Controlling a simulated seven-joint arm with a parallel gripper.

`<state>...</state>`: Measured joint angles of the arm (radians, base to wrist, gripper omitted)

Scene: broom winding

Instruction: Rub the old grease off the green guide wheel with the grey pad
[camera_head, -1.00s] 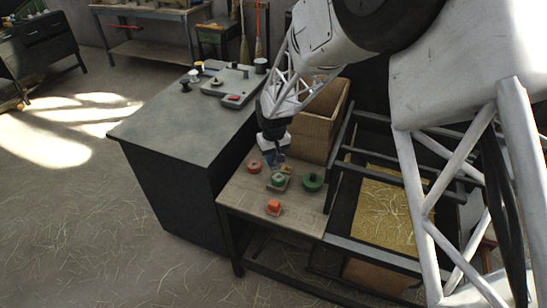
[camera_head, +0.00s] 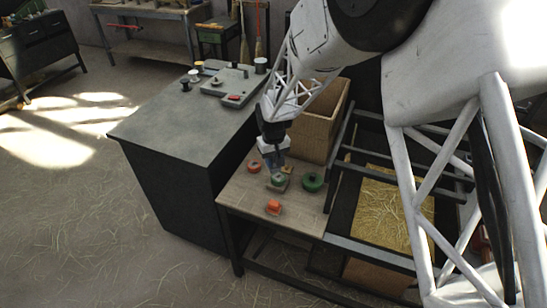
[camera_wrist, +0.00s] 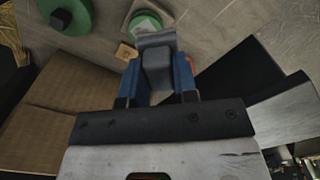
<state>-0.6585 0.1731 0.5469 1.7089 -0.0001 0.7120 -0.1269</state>
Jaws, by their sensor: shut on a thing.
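My gripper (camera_wrist: 158,70) is shut on a grey pad (camera_wrist: 156,62), held between its blue fingers. In the head view my gripper (camera_head: 273,164) is just behind a green wheel (camera_head: 278,181) with a paler top, which sits on a small plate on the wooden bench. In the wrist view the pad's far end overlaps the near edge of this green wheel (camera_wrist: 147,22). I cannot tell whether they touch. A larger green wheel (camera_head: 313,181) with a dark knob stands to its right; it also shows in the wrist view (camera_wrist: 68,14).
A red-orange wheel (camera_head: 254,166) and an orange piece (camera_head: 273,206) stand on the bench (camera_head: 237,194). A small tan block (camera_wrist: 126,52) lies near the pad. A cardboard box (camera_head: 316,120) stands behind, a dark cabinet (camera_head: 187,123) to the left, and a dark-framed straw bin to the right.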

